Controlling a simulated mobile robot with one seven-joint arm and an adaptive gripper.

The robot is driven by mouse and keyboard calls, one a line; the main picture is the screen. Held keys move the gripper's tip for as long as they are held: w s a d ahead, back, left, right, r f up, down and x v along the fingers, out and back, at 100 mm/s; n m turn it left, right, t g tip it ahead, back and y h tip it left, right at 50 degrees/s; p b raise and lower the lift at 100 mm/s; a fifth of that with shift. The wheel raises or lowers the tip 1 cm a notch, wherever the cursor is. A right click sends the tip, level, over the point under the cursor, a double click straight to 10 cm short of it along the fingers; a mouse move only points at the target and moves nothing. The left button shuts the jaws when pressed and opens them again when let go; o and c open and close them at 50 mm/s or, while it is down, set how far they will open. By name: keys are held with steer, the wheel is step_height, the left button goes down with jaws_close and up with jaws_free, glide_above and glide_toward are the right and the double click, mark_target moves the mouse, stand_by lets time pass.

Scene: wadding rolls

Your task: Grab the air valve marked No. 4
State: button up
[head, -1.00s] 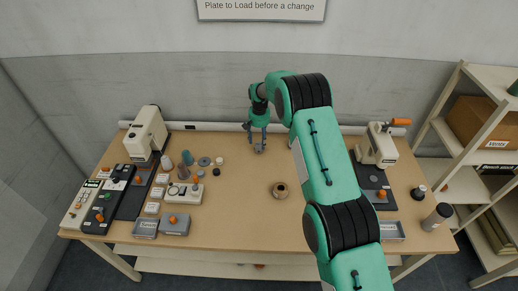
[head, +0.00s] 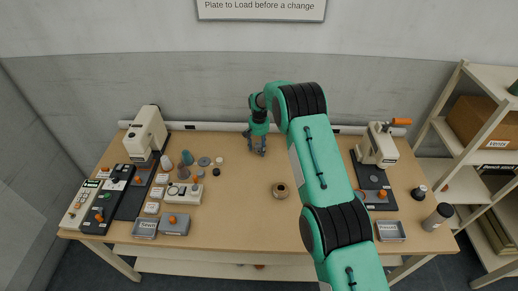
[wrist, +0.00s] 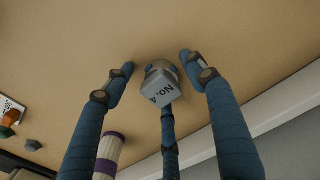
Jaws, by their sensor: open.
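The air valve (wrist: 161,86) is a small grey piece on the wooden table, with a face reading "No. 4" turned toward the wrist camera. My gripper (wrist: 156,62) is open, with blue fingers on the left and right of the valve and a third finger below it in the picture. Gaps show between the side fingertips and the valve. In the head view my gripper (head: 257,152) points down at the back middle of the table, and its fingers mostly hide the valve.
Several small parts stand to the left, near a cream press (head: 147,133). Another press (head: 379,146) stands right. A white tube (head: 200,127) runs along the back edge.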

mark_target(259, 144)
steer(key=shift+c, duration=0.3)
steer(key=c, duration=1.3)
steer(key=shift+r, duration=0.15)
steer(key=shift+r, duration=0.8)
step_height(259, 144, up, 2)
steer(key=s+d, duration=0.1)
steer(key=s, duration=0.4)
steer(key=s+d, duration=0.1)
steer(key=s, duration=0.4)
steer(key=s+d+r+p, duration=0.1)
steer(key=s+d, duration=0.1)
steer(key=s, duration=0.3)
steer(key=shift+s, duration=0.2)
steer(key=shift+r, duration=0.1)
